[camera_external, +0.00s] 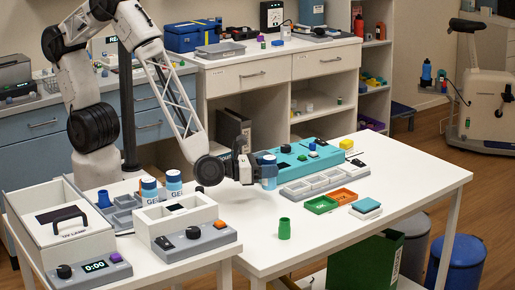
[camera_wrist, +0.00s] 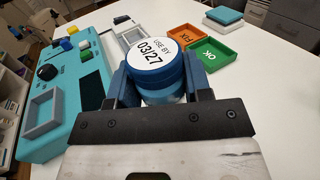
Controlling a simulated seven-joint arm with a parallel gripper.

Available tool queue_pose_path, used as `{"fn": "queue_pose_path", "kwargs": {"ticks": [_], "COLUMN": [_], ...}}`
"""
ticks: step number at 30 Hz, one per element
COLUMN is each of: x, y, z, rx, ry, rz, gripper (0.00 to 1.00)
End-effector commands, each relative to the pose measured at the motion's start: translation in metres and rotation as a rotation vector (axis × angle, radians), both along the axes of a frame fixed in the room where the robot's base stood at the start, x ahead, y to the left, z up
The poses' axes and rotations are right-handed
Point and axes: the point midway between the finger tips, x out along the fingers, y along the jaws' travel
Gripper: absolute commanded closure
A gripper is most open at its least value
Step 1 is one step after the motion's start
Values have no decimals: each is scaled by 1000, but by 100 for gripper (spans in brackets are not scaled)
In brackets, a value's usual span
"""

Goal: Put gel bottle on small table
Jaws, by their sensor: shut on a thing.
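My gripper (camera_external: 258,170) is shut on a gel bottle (camera_external: 269,178) with a blue cap, over the left part of the larger white table (camera_external: 330,237). I cannot tell whether its base touches the tabletop. In the wrist view the bottle (camera_wrist: 155,62) stands between the fingers of my gripper (camera_wrist: 157,82), its white lid label reading "USE BY 03/27". Two similar bottles marked GEL, one (camera_external: 149,190) and another (camera_external: 174,184), stand on the smaller white table (camera_external: 205,262) at the lower left.
A teal device (camera_external: 300,157), green tray (camera_external: 320,205), orange tray (camera_external: 344,196) and green cup (camera_external: 284,229) sit near the bottle. The larger table's right side is clear.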

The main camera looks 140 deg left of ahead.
Motion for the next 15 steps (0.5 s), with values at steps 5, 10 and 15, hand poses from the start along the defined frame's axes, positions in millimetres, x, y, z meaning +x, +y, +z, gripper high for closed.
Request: {"fn": "queue_pose_path", "kwargs": {"ticks": [5, 10, 15], "x": [0, 0, 0], "y": [0, 0, 0], "z": [-16, -31, -34], "rx": [0, 0, 0], "ry": [2, 1, 0], "rz": [0, 0, 0], "gripper": [85, 85, 85]}}
